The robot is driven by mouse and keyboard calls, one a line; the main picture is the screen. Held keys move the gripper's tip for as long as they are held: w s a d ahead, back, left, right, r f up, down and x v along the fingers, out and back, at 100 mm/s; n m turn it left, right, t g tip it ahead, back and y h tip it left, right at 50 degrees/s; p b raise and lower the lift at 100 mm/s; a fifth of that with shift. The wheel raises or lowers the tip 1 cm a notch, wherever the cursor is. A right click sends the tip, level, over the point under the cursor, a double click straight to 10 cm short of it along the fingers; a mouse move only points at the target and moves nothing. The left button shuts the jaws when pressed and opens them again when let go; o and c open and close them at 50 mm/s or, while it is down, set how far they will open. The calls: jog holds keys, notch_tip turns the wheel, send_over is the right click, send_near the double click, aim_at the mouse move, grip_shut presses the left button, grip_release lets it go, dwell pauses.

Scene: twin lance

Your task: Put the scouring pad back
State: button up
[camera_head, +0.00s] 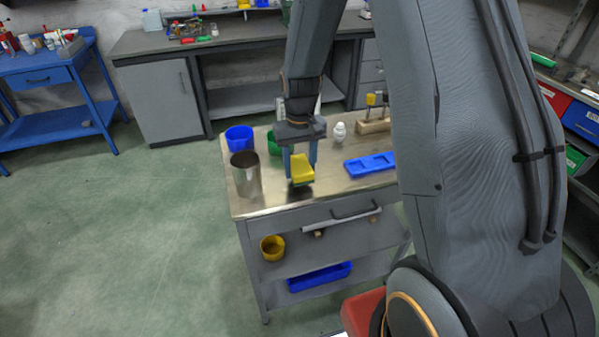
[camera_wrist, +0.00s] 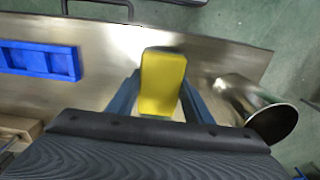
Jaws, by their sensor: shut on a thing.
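The scouring pad (camera_head: 301,168) is a yellow block with a green underside. My gripper (camera_head: 300,158) is shut on it and holds it over the front part of the metal-topped cart (camera_head: 268,203), with a dark shadow beneath. In the wrist view the yellow face of the pad (camera_wrist: 162,82) sits between the two blue-grey fingers of my gripper (camera_wrist: 160,98). The pad appears clear of the tabletop, but the exact gap is hard to judge.
A steel cup (camera_head: 246,176) stands left of the pad, a blue cup (camera_head: 239,139) behind it. A green container (camera_head: 274,142) is partly hidden behind my gripper. A blue compartment tray (camera_head: 370,165) lies right, with a white bottle (camera_head: 339,131) and wooden block (camera_head: 373,126) behind.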

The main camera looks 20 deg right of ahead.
jog(key=shift+f+p, duration=0.35)
jog(key=shift+f, duration=1.15)
jog(key=shift+f, duration=0.15)
jog(key=o, duration=1.1)
